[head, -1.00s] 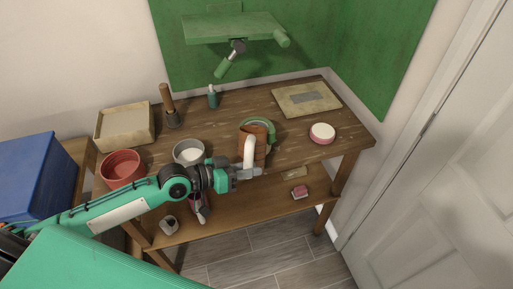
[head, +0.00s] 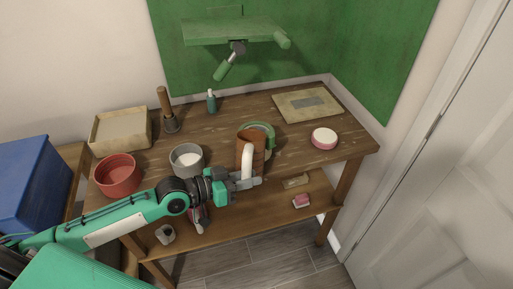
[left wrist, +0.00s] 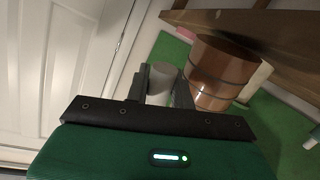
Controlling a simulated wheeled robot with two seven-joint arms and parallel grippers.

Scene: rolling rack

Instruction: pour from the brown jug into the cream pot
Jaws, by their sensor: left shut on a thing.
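The brown jug (head: 257,146) is near the front edge of the wooden table. It looks about upright, and its white handle (head: 247,160) faces me. My left gripper (head: 248,181) is shut on that handle. In the left wrist view the handle (left wrist: 160,82) is between the two fingers, and the banded brown body (left wrist: 208,88) is beyond it. I cannot tell whether the jug's base touches the table. A greyish pot (head: 201,163) with a pale inside, perhaps the cream pot, stands left of the jug, apart from it. My right gripper is not in view.
A red pot (head: 118,183), a beige box (head: 120,146), a wooden-handled tool (head: 166,108) and a small bottle (head: 211,101) stand on the table. A green ring-shaped thing (head: 268,130) is close behind the jug. A pink-and-white round thing (head: 324,138) sits right; table between is clear.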

